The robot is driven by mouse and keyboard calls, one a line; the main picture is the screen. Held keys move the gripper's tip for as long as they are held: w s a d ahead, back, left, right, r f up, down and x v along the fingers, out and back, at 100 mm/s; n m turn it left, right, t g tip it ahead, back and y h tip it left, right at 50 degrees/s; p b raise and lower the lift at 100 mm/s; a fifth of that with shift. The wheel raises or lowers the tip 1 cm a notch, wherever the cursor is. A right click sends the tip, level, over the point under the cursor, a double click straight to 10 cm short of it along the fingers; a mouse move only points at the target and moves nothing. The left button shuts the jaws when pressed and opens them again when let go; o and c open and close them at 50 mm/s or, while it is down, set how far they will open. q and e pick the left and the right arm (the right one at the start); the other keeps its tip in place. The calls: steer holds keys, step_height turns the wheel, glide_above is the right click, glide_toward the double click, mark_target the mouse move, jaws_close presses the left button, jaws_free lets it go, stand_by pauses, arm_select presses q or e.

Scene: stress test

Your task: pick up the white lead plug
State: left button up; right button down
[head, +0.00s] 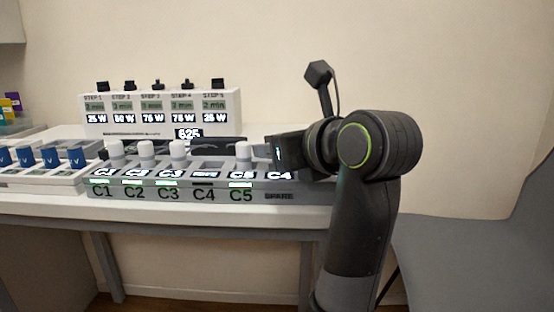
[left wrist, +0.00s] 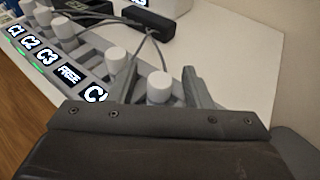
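A grey station (head: 150,191) holds upright white lead plugs in labelled slots. White plugs stand at C1 (head: 115,149), C2 (head: 146,150), C3 (head: 178,150) and C5 (head: 243,152); the slot between C3 and C5 is empty and reads FREE in the left wrist view. Another white plug (left wrist: 160,86) stands in the end slot, labelled C4 above SPARE; my gripper hides it in the head view. My left gripper (head: 284,152) points left at that end. In the left wrist view its fingers (left wrist: 159,78) are open, one on each side of this plug, with gaps. My right gripper is not in view.
A white panel (head: 160,104) with step displays and black knobs stands behind the station. Grey leads and a black block (left wrist: 148,22) lie behind the plugs. A grey chair (head: 470,255) is at the right.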

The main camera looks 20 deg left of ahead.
arm_select(q)
jaws_close()
